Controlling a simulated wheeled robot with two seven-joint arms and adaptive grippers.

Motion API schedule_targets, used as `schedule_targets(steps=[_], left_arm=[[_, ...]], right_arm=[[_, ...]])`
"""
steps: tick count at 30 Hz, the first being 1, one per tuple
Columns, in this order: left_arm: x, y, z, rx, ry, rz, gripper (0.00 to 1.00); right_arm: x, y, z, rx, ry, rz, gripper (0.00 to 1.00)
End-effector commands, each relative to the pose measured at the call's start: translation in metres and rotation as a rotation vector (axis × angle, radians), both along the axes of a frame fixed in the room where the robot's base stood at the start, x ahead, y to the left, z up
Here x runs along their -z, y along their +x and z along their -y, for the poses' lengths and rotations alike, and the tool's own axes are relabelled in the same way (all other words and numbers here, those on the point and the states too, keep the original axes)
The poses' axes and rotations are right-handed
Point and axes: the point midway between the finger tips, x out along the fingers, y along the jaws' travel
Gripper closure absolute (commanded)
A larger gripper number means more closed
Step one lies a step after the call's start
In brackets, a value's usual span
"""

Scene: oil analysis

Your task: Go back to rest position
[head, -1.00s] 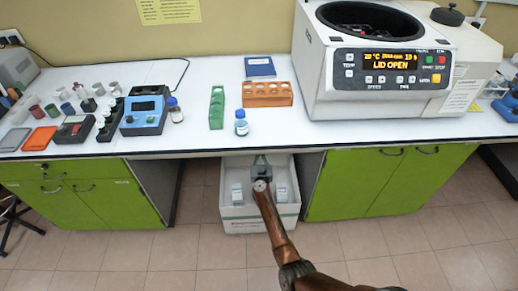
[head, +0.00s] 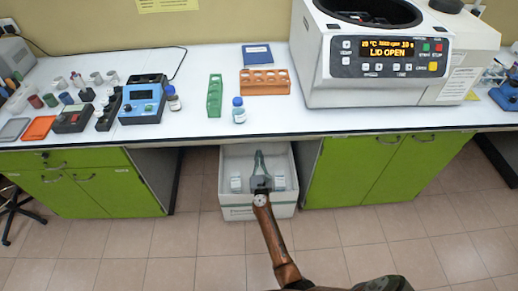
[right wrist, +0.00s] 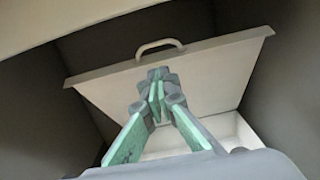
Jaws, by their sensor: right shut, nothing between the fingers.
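My right gripper (head: 259,160) is in front of the white box under the bench, its fingers over the box opening in the head view. In the right wrist view its greenish fingers (right wrist: 157,100) come together at the tips, with nothing between them. The white box (head: 257,212) stands on the floor between the green cabinets and holds small white containers (head: 236,184) on either side of the gripper. In the right wrist view a pale panel with a handle (right wrist: 158,48) lies beyond the fingers. My left gripper is not in view.
The bench edge (head: 240,141) runs above the box. Green cabinets (head: 385,170) flank it. On the bench are a centrifuge (head: 385,88) reading LID OPEN, an orange rack (head: 265,88), a green rack (head: 214,100), a blue-capped bottle (head: 239,113) and a blue device (head: 141,105). The floor in front is clear.

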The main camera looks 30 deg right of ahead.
Motion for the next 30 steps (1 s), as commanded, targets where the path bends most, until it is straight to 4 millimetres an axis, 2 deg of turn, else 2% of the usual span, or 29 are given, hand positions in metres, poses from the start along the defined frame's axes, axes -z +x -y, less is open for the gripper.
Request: schedule_targets(steps=[2, 6, 14, 17, 20, 23, 24, 26, 27, 29, 30], left_arm=[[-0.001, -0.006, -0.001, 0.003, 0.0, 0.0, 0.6], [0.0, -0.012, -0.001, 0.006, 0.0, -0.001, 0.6], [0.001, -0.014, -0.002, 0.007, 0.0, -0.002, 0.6], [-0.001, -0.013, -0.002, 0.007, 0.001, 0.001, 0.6], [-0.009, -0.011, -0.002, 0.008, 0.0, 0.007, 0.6], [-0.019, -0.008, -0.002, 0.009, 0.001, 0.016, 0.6], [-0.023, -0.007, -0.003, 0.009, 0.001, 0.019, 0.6], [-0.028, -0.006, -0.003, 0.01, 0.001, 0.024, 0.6], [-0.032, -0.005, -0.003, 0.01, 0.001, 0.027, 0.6], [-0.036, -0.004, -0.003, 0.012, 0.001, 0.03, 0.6], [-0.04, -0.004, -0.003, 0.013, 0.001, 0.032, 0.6]], right_arm=[[-0.001, -0.011, -0.005, 0.0, 0.0, 0.0, 1.0], [-0.001, -0.021, -0.01, -0.001, 0.0, 0.0, 1.0], [-0.001, -0.023, -0.012, -0.002, -0.002, -0.001, 1.0], [0.01, -0.028, -0.015, -0.015, -0.052, -0.042, 1.0], [0.042, -0.041, -0.023, -0.062, -0.217, -0.167, 1.0], [0.094, -0.068, -0.037, -0.154, -0.481, -0.353, 1.0], [0.118, -0.083, -0.043, -0.202, -0.599, -0.431, 1.0], [0.154, -0.108, -0.051, -0.282, -0.773, -0.54, 1.0], [0.177, -0.126, -0.056, -0.336, -0.883, -0.604, 1.0], [0.209, -0.155, -0.061, -0.423, -1.041, -0.691, 1.0], [0.23, -0.177, -0.064, -0.484, -1.142, -0.744, 1.0]])
